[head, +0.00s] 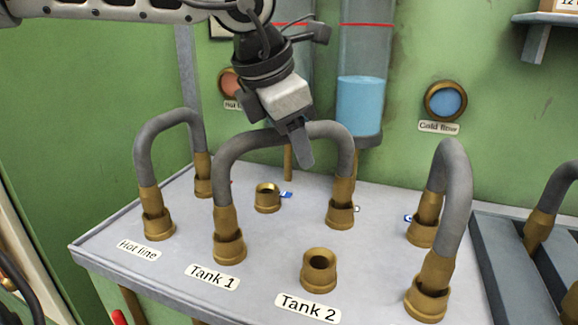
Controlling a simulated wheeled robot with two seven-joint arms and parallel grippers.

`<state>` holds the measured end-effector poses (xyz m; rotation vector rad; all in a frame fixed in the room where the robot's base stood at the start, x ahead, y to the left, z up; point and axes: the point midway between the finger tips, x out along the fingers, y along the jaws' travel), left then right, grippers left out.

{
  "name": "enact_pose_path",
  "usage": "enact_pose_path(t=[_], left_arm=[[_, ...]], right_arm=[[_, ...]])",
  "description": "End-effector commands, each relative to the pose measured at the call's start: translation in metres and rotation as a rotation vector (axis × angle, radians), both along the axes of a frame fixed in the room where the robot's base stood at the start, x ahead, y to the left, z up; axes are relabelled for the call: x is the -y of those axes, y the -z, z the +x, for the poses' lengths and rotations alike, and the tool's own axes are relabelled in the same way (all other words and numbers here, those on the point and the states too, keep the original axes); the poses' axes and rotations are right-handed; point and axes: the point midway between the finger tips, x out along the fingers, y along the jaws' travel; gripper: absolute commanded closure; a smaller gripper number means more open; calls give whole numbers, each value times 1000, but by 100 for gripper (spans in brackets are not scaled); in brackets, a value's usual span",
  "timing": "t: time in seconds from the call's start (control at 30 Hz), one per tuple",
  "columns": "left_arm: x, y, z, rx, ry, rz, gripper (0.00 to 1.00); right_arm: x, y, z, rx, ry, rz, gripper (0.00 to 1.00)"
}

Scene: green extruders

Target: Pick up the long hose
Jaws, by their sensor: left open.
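Several grey hoses with brass ends stand as arches on the table (110,237). The widest arch fully in view is the middle hose (232,155), from the socket labelled Tank 1 to a socket further back. It looks like the long hose, though I cannot be sure. My left gripper (303,152) is open and points down at this hose's top, right of its middle. One finger shows in front of the hose; the other finger is hidden, so I cannot tell whether the hose lies between them. My right gripper is not in view.
A smaller hose arch (165,122) stands left at Hot line, and another (458,180) stands at the right. Empty brass sockets are at Tank 2 (319,270) and behind the middle hose (267,198). A dark tray (492,268) with another hose (556,188) is far right.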

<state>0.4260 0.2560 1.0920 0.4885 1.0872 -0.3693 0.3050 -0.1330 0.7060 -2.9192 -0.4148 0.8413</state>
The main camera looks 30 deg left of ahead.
Motion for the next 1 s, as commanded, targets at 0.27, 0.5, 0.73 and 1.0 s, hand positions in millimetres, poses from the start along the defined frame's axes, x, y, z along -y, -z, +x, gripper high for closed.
enact_pose_path(t=[0.27, 0.5, 0.73, 1.0], left_arm=[[0, -1, 0, 2, 0, 0, 100], [0, -1, 0, 1, 0, 0, 100], [0, -13, 1, 3, -2, 1, 100], [3, -61, -19, 8, 2, 2, 100]], right_arm=[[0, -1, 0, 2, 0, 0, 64], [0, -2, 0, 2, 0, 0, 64], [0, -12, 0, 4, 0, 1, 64], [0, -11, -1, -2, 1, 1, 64]])
